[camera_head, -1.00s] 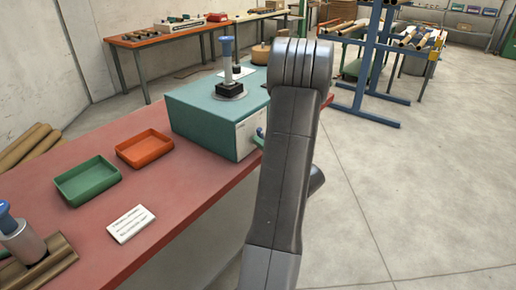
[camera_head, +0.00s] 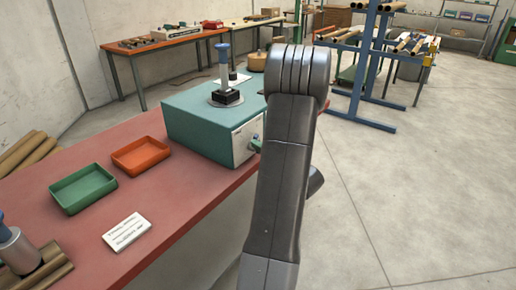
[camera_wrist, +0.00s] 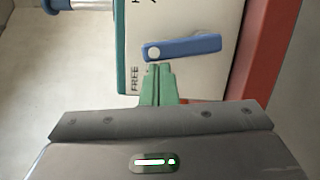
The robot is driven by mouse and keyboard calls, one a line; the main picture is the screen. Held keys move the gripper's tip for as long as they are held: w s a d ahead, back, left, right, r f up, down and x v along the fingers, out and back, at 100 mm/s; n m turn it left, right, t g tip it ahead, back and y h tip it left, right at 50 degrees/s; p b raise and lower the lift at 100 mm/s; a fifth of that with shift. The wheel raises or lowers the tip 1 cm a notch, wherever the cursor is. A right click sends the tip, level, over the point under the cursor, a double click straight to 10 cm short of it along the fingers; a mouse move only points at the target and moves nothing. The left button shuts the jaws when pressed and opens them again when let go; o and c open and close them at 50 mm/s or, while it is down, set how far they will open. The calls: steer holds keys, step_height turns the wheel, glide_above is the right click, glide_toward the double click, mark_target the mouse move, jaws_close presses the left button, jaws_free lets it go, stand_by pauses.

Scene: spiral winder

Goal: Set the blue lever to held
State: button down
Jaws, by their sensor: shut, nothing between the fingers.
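The blue lever (camera_wrist: 187,47) sits on the pale front panel (camera_wrist: 205,80) of the teal winder box (camera_head: 190,125). In the wrist view it points right from a round pivot at its left end. The word FREE is printed sideways below left of the pivot; other lettering at the top is cut off. My gripper (camera_wrist: 159,68) has green fingers, shut and empty, with tips just below the lever near its pivot end. I cannot tell whether they touch it. In the head view my arm hides part of the panel, and the lever is not clear.
The box stands on a red bench (camera_head: 190,185) with a blue-topped spindle (camera_head: 224,65) on top. A green tray (camera_head: 83,188), an orange tray (camera_head: 141,155) and a white card (camera_head: 126,231) lie left. A blue rack (camera_head: 362,75) stands behind; open floor lies right.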

steer(key=shift+w+d+r+m, duration=0.1)
steer(key=shift+w+m, duration=0.05)
steer(key=shift+m, duration=0.15)
steer(key=w+m, duration=0.1)
steer(key=m, duration=0.1)
steer(key=w+d+m+g, duration=0.1)
steer(key=m, duration=0.1)
steer(key=w+d+r+m, duration=0.1)
steer(key=m, duration=0.1)
steer(key=shift+w+d+m+g+h, duration=0.2)
steer(key=shift+m+g+h, duration=0.1)
steer(key=shift+m, duration=0.1)
steer(key=shift+d, duration=0.1)
stand_by(0.3)
steer(key=shift+w+r, duration=0.1)
